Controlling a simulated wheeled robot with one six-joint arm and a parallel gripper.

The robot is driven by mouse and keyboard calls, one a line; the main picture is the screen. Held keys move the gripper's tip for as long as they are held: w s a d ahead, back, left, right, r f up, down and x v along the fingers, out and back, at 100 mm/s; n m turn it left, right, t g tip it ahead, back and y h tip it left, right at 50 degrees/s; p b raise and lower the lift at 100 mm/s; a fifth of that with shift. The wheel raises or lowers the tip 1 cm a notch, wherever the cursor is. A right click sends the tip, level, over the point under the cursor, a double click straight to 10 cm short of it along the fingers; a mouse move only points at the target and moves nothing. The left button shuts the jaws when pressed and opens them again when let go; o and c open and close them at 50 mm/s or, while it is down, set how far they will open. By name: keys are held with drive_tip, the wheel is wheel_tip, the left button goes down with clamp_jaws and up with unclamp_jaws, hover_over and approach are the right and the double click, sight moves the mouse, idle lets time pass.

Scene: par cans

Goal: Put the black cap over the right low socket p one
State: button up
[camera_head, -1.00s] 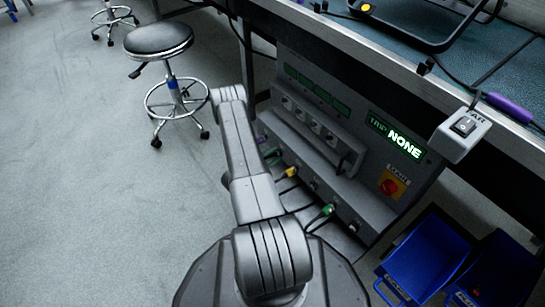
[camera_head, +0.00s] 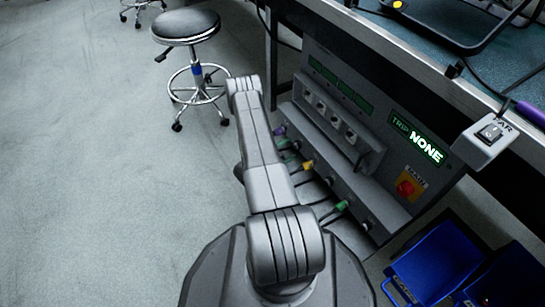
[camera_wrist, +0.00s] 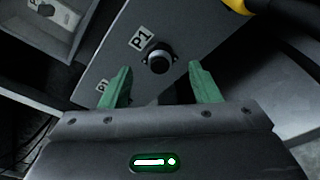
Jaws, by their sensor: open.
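My gripper (camera_wrist: 160,92) shows in the wrist view with two green fingers spread apart and nothing between them. Just beyond the gap is a round socket (camera_wrist: 158,60) with a metal ring and a dark front, on a grey panel beside a P1 label (camera_wrist: 140,38). I cannot tell whether the dark front is the black cap or the socket's own opening. In the head view my arm hides the gripper, and I cannot single out the cap.
In the head view, the power unit (camera_head: 400,182) has a lower row with a yellow plug (camera_head: 308,165) and a green plug (camera_head: 341,206). In the wrist view, a yellow connector (camera_wrist: 237,5) is close by at upper right. Blue bins (camera_head: 435,262) stand right; a stool (camera_head: 186,25) stands left.

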drive_tip(key=p+v, duration=0.3)
drive_tip(key=v, duration=0.8)
drive_tip(key=b+x, duration=0.4)
drive_tip(key=x, duration=0.9)
drive_tip(key=shift+w+d, duration=0.2)
drive_tip(key=shift+a, duration=0.1)
drive_tip(key=shift+s+a, duration=0.1)
drive_tip(key=shift+s, duration=0.05)
drive_tip(key=p+v, duration=0.4)
drive_tip(key=v, duration=0.9)
drive_tip(key=b+x, duration=0.4)
drive_tip(key=x, duration=0.9)
drive_tip(key=shift+d+f, duration=0.1)
drive_tip(key=shift+d, duration=0.15)
drive_tip(key=shift+w+a+f+v, duration=0.1)
drive_tip(key=shift+v, duration=0.75)
drive_tip(key=shift+w+a+f+v, duration=0.1)
drive_tip(key=shift+v, duration=0.75)
drive_tip(key=shift+w+a+f+v, duration=0.1)
drive_tip(key=shift+v, duration=0.75)
